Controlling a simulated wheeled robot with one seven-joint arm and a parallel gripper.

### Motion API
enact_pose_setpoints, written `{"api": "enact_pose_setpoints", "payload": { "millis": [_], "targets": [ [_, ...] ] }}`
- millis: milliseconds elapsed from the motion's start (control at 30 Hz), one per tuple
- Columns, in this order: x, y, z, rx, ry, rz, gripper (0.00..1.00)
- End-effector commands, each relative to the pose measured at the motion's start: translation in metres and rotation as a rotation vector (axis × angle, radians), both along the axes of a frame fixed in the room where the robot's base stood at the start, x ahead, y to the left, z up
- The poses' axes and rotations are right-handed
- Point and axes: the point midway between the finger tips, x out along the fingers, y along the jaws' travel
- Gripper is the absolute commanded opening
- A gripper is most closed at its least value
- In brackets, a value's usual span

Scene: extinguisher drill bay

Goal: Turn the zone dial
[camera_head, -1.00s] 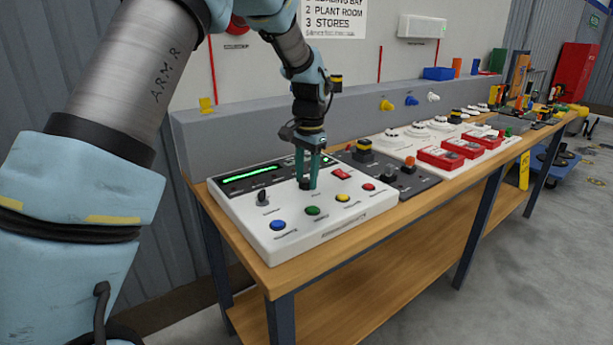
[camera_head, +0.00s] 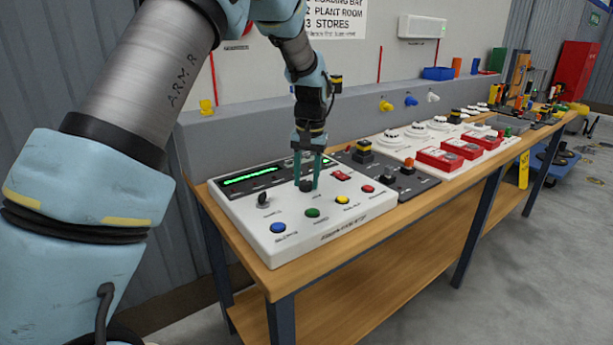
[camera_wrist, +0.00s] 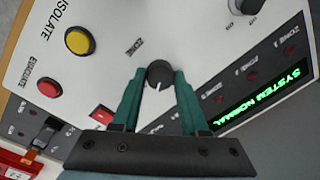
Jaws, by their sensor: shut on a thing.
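The zone dial (camera_wrist: 160,72) is a round dark knob with a white pointer line, beside the printed word ZONE on a white control panel (camera_head: 335,218). In the head view the dial (camera_head: 306,187) sits at the panel's middle. My gripper (camera_wrist: 159,82) points down at the dial with one green finger on each side, and is shut on it. In the head view my gripper (camera_head: 307,178) partly covers the area behind the dial. A green display (camera_wrist: 268,103) reads SYSTEM NORMAL.
A second dark knob (camera_head: 262,199) stands left of the dial. Blue (camera_head: 278,227), green (camera_head: 312,212), yellow (camera_head: 342,200) and red (camera_head: 367,189) buttons line the panel's front. A red switch (camera_head: 341,176) is close on the right. A dark button box (camera_head: 409,182) stands beyond.

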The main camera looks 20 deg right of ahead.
Motion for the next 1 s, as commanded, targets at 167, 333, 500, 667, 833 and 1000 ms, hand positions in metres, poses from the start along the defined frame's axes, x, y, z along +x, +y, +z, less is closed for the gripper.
{"api": "enact_pose_setpoints", "payload": {
  "millis": [167,333,500,667,833,1000],
  "targets": [
    [0.0009,-0.0007,0.0013,-0.002,-0.002,0.116,0.00],
    [0.0010,-0.0010,0.0013,-0.003,-0.002,0.195,0.00],
    [0.0010,-0.0011,0.0011,-0.003,-0.003,0.238,0.00],
    [0.0013,-0.0011,0.0010,-0.003,-0.003,0.255,0.00],
    [0.0015,-0.0011,0.0010,-0.004,-0.004,0.257,0.00],
    [0.0015,-0.0011,0.0011,-0.004,-0.004,0.256,0.00]
  ]
}}
